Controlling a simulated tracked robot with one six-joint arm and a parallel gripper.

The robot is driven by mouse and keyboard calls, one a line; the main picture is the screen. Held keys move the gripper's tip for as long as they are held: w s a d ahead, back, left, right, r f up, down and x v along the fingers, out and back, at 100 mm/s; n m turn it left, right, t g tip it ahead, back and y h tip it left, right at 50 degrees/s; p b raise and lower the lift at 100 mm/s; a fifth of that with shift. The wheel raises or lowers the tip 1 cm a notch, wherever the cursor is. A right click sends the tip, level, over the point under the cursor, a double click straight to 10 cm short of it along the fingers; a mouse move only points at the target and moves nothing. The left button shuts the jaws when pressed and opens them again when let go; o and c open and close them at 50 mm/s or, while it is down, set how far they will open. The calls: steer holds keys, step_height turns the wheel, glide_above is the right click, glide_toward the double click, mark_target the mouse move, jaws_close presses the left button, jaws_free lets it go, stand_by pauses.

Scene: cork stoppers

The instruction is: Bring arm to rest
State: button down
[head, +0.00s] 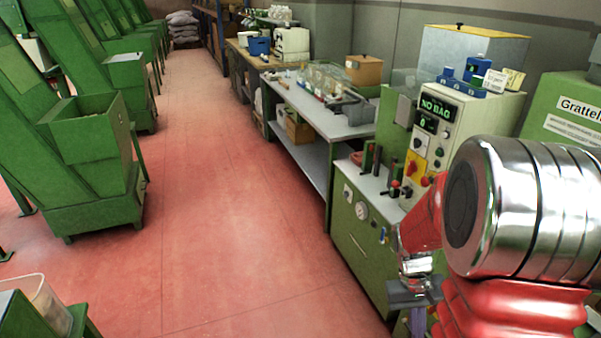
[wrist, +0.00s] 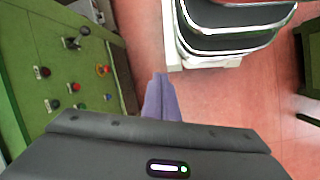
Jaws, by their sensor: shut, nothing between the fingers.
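My arm shows at the right of the head view, with a polished metal cylinder and red links. My gripper (head: 417,322) hangs below them at the bottom edge, pointing down beside the front of the green machine cabinet (head: 362,258). In the wrist view, the purple fingers of my gripper (wrist: 160,80) meet at their tips with nothing between them. The fingers in the head view are partly cut off by the frame edge.
A machine displaying "NO BAG" (head: 435,125) stands on the cabinet. Green machines (head: 95,140) line the left. The red floor (head: 210,230) between is clear.

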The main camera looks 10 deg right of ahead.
steer(key=s+a+r+n+t+y, duration=0.1)
steer(key=a+r+t, duration=0.8)
steer(key=a+r, duration=1.1)
step_height(320, 180, up, 2)
steer(key=shift+s+a+n, duration=0.25)
steer(key=shift+s+n, duration=0.2)
steer(key=shift+n, duration=0.45)
